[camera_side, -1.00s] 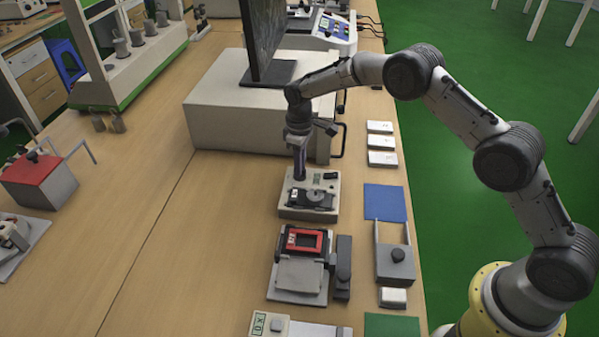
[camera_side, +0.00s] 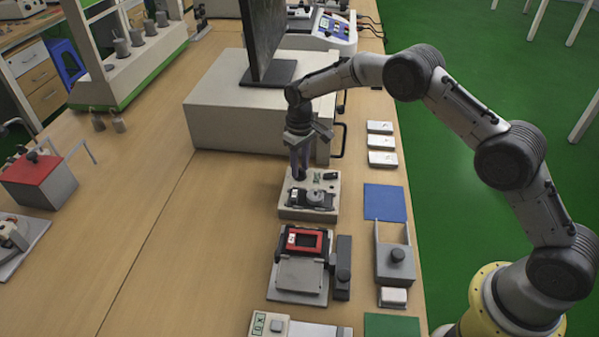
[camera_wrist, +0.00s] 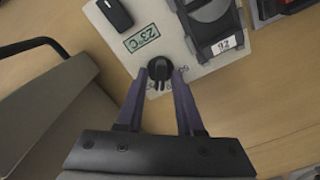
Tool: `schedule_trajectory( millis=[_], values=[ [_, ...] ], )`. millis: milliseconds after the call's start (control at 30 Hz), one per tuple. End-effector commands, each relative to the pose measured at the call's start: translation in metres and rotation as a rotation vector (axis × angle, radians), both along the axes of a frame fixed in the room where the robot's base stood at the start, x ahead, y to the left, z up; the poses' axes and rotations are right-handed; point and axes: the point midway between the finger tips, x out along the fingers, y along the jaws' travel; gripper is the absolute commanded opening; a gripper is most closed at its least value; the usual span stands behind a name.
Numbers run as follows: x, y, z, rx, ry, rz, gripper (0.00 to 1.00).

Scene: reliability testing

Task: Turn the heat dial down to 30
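The heat dial (camera_wrist: 159,68) is a small round black knob at the edge of a cream-coloured device (camera_wrist: 190,62), with small printed marks around it. The device also shows in the side view (camera_side: 305,213). A green display (camera_wrist: 142,38) on it appears to read 23°C, turned in the wrist view. My gripper (camera_wrist: 159,73) points down at the device, its two purple-grey fingertips on either side of the dial. The fingers look open, with a narrow gap to the knob. In the side view my gripper (camera_side: 299,178) hides the dial. The dial's setting is too small to read.
A black clamp-like holder (camera_wrist: 213,28) with a number label and a black switch (camera_wrist: 115,13) are on the same device. A large beige box (camera_side: 235,105) with a monitor stands close behind.

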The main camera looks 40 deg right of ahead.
Motion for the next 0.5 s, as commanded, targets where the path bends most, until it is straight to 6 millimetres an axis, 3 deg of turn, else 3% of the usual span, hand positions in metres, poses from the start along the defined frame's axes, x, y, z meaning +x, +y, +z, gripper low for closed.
schedule_trajectory(
  millis=[233,500],
  values=[
    [0.000,0.000,0.005,0.000,0.000,0.001,0.36],
    [0.000,0.000,0.023,0.000,-0.001,0.001,0.36]
  ],
)
